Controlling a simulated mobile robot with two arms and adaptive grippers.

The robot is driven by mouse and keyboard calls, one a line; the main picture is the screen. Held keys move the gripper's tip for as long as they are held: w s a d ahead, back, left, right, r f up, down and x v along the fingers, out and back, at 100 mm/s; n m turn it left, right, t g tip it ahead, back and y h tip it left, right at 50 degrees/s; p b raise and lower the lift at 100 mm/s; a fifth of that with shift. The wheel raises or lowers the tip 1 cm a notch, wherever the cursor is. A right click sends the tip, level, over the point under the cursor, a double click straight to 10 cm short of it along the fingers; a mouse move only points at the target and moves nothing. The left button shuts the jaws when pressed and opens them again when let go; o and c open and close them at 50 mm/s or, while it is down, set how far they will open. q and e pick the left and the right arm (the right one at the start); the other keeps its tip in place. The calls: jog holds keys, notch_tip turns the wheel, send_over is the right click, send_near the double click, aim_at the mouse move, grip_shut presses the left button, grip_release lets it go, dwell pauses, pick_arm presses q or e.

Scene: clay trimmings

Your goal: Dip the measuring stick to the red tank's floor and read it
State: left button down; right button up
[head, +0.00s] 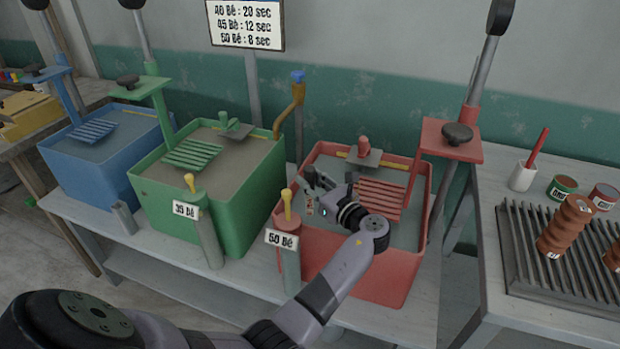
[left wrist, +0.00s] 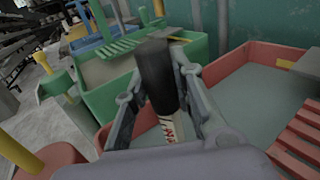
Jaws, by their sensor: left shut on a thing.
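The red tank (head: 385,283) stands at the right end of the bench, holding grey liquid, with a red slatted rack (head: 381,197) inside. My left gripper (head: 322,190) is over its left part, shut on the measuring stick (head: 309,203). In the left wrist view the stick (left wrist: 168,128) shows a thick dark top and a pale shaft with red marks between the fingers. It looks roughly upright there. Its lower end is hidden, so I cannot tell whether it touches the liquid or floor. My right gripper is not in view.
A green tank (head: 250,215) and a blue tank (head: 75,175) stand to the left. Yellow-topped holders with a 35 Bé tag (head: 186,210) and a 50 Bé tag (head: 282,239) stand in front.

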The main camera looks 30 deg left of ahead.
pick_arm(q)
jog(key=shift+f, duration=0.35)
dwell(0.6)
jog(key=shift+f+b, duration=0.6)
jog(key=shift+f, duration=0.05)
jog(key=shift+r, duration=0.1)
dwell(0.5)
notch_tip(320, 180, up, 29)
jog(key=p, duration=2.2)
jog(key=shift+p, duration=0.3)
